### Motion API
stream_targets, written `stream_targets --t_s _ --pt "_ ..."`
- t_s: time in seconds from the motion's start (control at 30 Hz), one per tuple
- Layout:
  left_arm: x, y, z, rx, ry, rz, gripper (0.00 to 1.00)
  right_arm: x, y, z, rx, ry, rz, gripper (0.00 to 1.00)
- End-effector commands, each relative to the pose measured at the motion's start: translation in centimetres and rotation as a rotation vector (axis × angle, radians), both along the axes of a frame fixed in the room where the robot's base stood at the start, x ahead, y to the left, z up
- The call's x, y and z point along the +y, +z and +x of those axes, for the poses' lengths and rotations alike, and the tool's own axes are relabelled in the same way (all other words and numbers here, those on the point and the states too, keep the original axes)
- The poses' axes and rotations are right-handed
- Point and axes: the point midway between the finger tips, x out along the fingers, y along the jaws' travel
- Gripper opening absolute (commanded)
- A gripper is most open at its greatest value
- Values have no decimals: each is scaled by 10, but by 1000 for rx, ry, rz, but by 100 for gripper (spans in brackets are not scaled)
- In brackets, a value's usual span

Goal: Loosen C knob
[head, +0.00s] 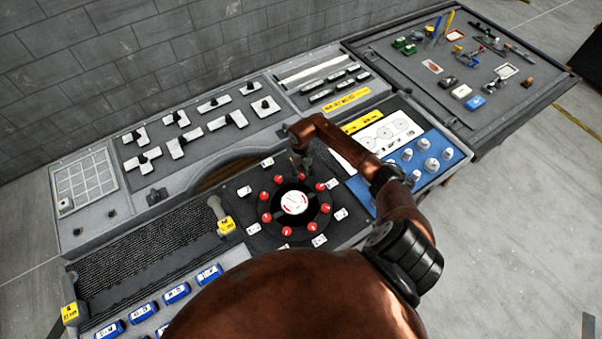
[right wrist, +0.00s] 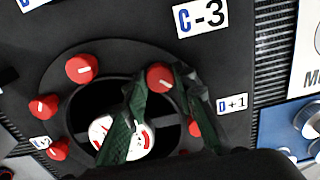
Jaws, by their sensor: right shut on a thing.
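A ring of red knobs with white marks surrounds a round white-and-red dial (head: 295,202) on a black panel. In the right wrist view, the red knob (right wrist: 160,76) below the C-3 label (right wrist: 201,17) sits between the fingertips of my right gripper (right wrist: 157,84), which is shut on it. The fingers partly cover the dial (right wrist: 101,128) there. In the head view, my right gripper (head: 303,170) reaches down at the far side of the ring and hides the held knob. My left gripper is not in view.
Neighbouring red knobs (right wrist: 82,69) stand close by on the ring, and a D+1 label (right wrist: 232,104) is to the right. A blue panel with pale knobs (head: 423,145) lies right of the ring. Black levers on white plates (head: 214,103) stand behind.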

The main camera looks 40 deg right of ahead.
Motion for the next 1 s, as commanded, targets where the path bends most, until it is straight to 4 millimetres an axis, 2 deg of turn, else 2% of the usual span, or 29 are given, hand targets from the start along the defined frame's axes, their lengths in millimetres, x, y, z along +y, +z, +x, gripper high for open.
stream_targets --t_s 0.27,0.67,1.0 --pt "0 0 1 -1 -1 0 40 0 0 0 -1 0 -1 0" --pt "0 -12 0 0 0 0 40 -2 -1 1 -2 83 -3 0" --pt "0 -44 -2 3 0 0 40 -3 -3 1 -1 355 -5 0"
